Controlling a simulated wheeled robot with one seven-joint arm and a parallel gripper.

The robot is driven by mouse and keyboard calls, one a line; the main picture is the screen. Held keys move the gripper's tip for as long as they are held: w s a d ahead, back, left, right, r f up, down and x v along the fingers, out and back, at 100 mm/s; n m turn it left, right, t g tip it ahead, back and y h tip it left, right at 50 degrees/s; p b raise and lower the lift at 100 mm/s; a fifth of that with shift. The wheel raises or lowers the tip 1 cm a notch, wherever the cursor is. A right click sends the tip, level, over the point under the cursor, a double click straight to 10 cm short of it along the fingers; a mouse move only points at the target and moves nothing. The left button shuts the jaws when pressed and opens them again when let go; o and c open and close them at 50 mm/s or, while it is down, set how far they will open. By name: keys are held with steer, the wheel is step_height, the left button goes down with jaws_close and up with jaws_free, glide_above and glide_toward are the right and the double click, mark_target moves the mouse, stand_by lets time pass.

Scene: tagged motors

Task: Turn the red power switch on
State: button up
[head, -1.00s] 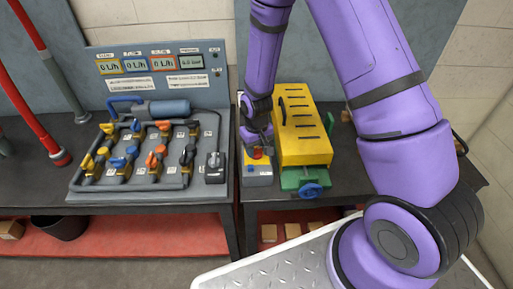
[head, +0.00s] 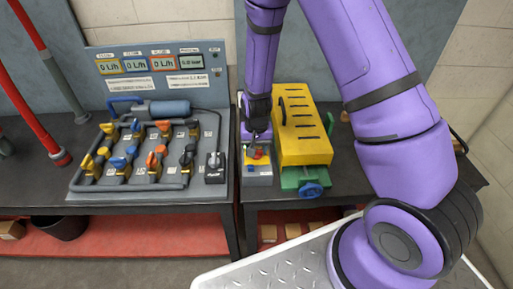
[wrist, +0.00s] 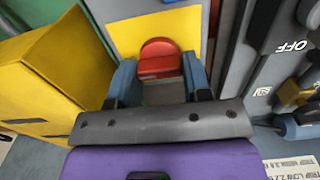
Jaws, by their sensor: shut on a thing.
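The red power switch (wrist: 160,58) stands on a yellow plate (wrist: 128,32) in the wrist view. In the head view the red switch (head: 258,154) is small and partly hidden, on top of a grey box (head: 258,177). My gripper (wrist: 160,75) has one blue-grey finger on each side of the switch and is shut on it. In the head view my gripper (head: 256,146) reaches down onto the box from above. The contact between fingertips and switch is partly hidden, and the switch's on or off marking cannot be read.
A yellow slotted housing (head: 302,140) with a green base and blue handwheel (head: 311,190) stands close on the right. A grey panel of valves and pipes (head: 135,165) is on the left, with a small grey switch box (head: 214,165) near my gripper.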

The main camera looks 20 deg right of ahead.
steer(key=o, duration=0.9)
steer(key=shift+r, duration=0.15)
step_height(320, 180, up, 11)
steer(key=shift+f, duration=0.2)
stand_by(0.3)
